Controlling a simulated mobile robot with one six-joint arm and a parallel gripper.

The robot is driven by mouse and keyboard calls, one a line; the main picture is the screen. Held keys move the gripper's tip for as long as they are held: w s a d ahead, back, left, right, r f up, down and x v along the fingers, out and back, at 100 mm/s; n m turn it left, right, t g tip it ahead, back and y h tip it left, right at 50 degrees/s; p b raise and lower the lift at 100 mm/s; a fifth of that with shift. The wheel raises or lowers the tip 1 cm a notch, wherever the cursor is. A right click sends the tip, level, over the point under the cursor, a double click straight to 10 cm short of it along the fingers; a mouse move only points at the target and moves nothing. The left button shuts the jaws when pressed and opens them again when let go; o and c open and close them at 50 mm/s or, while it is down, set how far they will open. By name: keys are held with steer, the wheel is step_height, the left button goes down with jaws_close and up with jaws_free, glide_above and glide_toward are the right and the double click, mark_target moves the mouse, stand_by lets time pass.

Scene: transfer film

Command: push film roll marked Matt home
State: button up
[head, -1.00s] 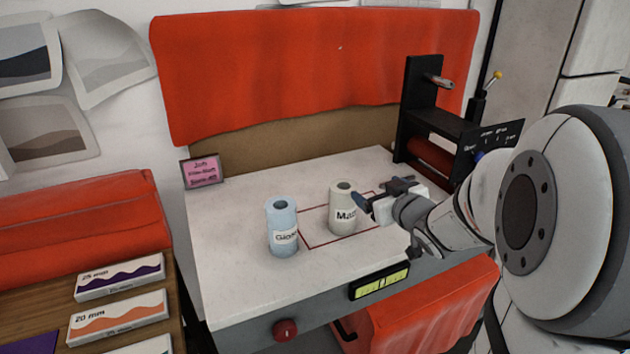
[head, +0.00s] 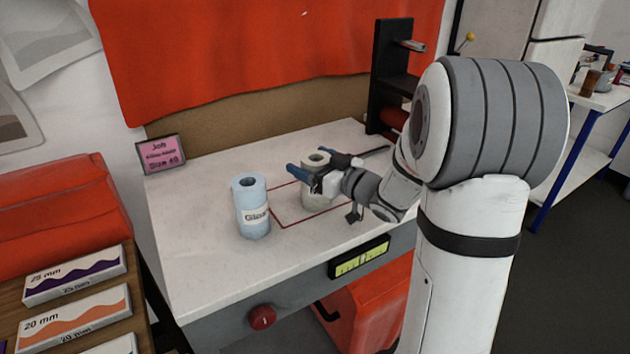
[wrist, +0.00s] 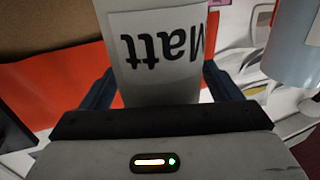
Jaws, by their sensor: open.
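The film roll marked Matt (head: 316,194) is pale grey-green and stands upright on the white worktop, inside a thin red outline (head: 283,221). My gripper (head: 313,166) is beside it and partly hides it and its label. In the wrist view, the Matt roll (wrist: 160,75) fills the space between my two dark blue fingers (wrist: 160,92), one on each side, and its label reads upside down. The fingers are open; I cannot tell whether either touches the roll.
A blue roll marked Gloss (head: 251,208) stands just left of the outline. A pink job card (head: 162,154) stands at the back left. A black stand (head: 391,75) is at the back right. A red knob (head: 262,317) and a yellow gauge (head: 359,260) are on the front face.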

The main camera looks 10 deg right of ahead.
steer(key=shift+w+a, duration=0.25)
steer(key=shift+w, duration=0.15)
steer(key=c, duration=1.3)
